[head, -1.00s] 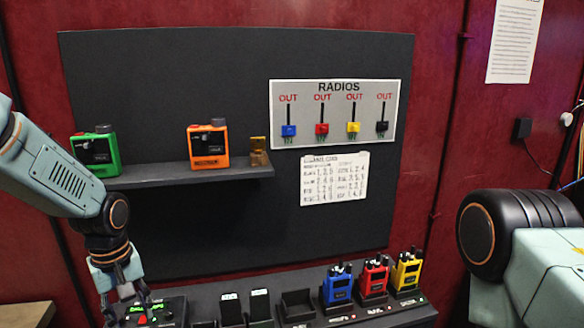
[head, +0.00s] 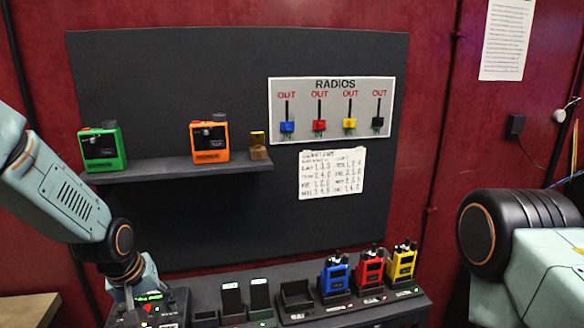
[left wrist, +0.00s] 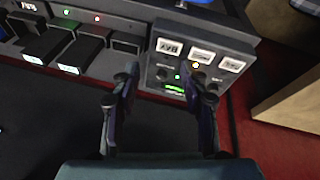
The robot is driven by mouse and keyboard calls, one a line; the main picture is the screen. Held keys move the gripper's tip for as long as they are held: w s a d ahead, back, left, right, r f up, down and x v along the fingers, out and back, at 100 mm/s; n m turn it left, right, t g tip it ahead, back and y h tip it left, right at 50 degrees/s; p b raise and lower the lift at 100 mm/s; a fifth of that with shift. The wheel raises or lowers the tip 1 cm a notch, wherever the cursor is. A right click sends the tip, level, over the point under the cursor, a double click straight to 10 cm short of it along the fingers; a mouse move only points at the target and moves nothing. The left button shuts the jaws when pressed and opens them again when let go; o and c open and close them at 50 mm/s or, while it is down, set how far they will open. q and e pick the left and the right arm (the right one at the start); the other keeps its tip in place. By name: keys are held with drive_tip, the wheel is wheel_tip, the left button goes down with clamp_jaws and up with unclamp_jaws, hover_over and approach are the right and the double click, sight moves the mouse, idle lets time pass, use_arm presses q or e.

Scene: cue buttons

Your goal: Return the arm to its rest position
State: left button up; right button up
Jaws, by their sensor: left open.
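My left arm comes in from the left in the head view, bent downward. Its left gripper (head: 142,306) hangs over a dark button panel (head: 172,300) at the left end of the console. In the left wrist view the left gripper (left wrist: 160,75) is open and empty. Its two fingers lie over the button panel (left wrist: 225,45), which has white labels, an amber light and a green-lit display. Whether the fingertips touch the panel I cannot tell. My right arm shows at the right edge of the head view; its gripper is out of the picture.
The console holds blue (head: 335,277), red (head: 370,268) and yellow (head: 402,262) radios. A shelf (head: 205,170) above bears a green (head: 102,150) and an orange radio (head: 210,143). A wooden surface (head: 28,308) is at lower left.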

use_arm(q)
drive_tip(key=s+d+f+m+g+b, duration=0.1)
drive_tip(key=s+f+b, duration=0.8)
drive_tip(key=s+f, duration=0.9)
drive_tip(key=s+d+f+m+g+b, duration=0.2)
drive_tip(key=s+f+b, duration=0.6)
drive_tip(key=s+f, duration=1)
drive_tip(key=shift+d+m+g+y+b, duration=0.35)
drive_tip(key=shift+d+m, duration=0.45)
drive_tip(key=shift+d, duration=0.3)
